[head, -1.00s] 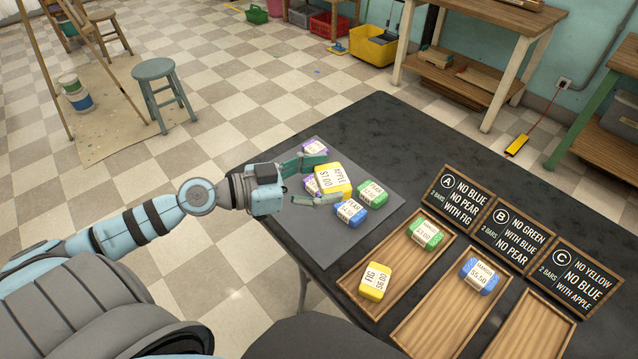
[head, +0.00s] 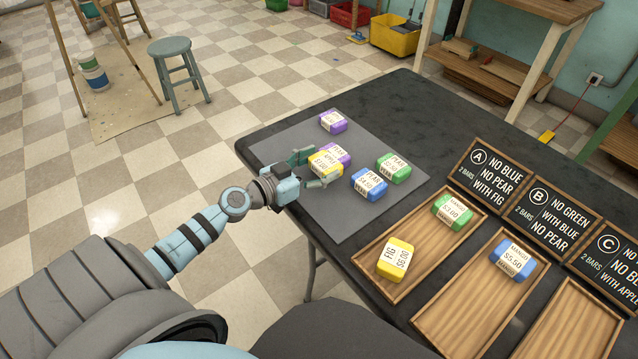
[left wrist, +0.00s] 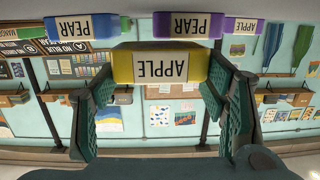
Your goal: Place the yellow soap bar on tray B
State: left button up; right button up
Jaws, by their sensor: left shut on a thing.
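The yellow soap bar (head: 322,162), labelled APPLE, is between the fingers of my left gripper (head: 319,168), which is shut on it over the grey mat. In the left wrist view the yellow bar (left wrist: 160,65) sits between both fingers, its label upside down. Tray B (head: 478,300) is the middle wooden tray, holding a blue MANGO bar (head: 512,258). Its sign (head: 540,215) reads no green, with blue, no pear, 2 bars. Another yellow bar (head: 395,260), labelled FIG, lies in tray A. My right gripper is not in view.
Two purple bars (head: 333,121), a blue PEAR bar (head: 369,184) and a green PEAR bar (head: 393,168) lie on the mat (head: 350,225). Tray A (head: 432,242) also holds a green bar (head: 452,211). Tray C (head: 570,325) looks empty where visible.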

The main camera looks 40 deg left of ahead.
pick_arm(q)
jog(key=shift+f+b, duration=0.7)
jog(key=shift+f, duration=0.8)
jog(key=o, duration=1.2)
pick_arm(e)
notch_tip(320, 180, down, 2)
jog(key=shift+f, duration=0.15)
pick_arm(q)
jog(key=shift+r, duration=0.1)
